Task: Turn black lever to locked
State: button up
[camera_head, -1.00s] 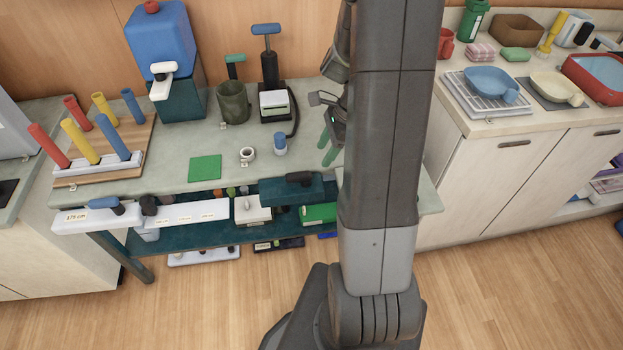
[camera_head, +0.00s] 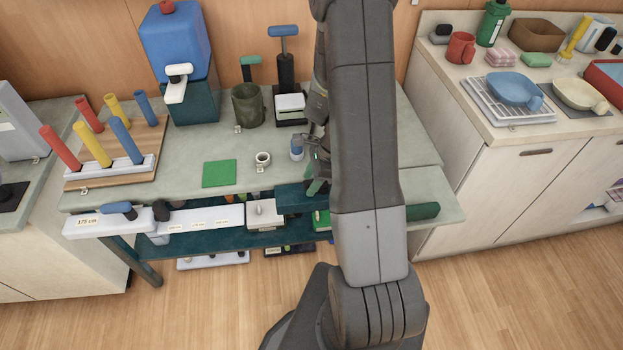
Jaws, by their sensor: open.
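My gripper (camera_head: 316,180), with green fingers, is open and low over the front edge of the workbench. It is just above a teal box (camera_head: 298,200) at that edge, and I cannot tell whether it touches it. The black lever on top of this box is hidden behind my gripper and arm now; it showed there earlier. A small black knob (camera_head: 161,210) also stands at the end of a white labelled panel on the front edge, left of the box. No lock marking can be read.
A white lever box (camera_head: 264,213) sits left of the teal box.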

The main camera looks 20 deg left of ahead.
jog(key=c, duration=1)
jog(key=n, duration=0.2)
jog(key=g, duration=0.1)
jog(key=shift+s+d+n+h, duration=0.25)
jog(key=shift+s+n+h, duration=0.05)
jog(key=shift+n, duration=0.1)
jog(key=n, duration=0.2)
jog(key=n+g+h+b, duration=0.1)
jog(key=shift+s+d+n, duration=0.3)
jog(key=shift+d, duration=0.1)
jog(key=n, duration=0.1)
jog(key=d+n+h, duration=0.1)
jog(key=n, duration=0.1)
jog(key=n+h, duration=0.1)
jog(key=shift+s+d+n+b, duration=0.2)
jog(key=shift+d+n+b, duration=0.05)
jog(key=shift+n+b, duration=0.15)
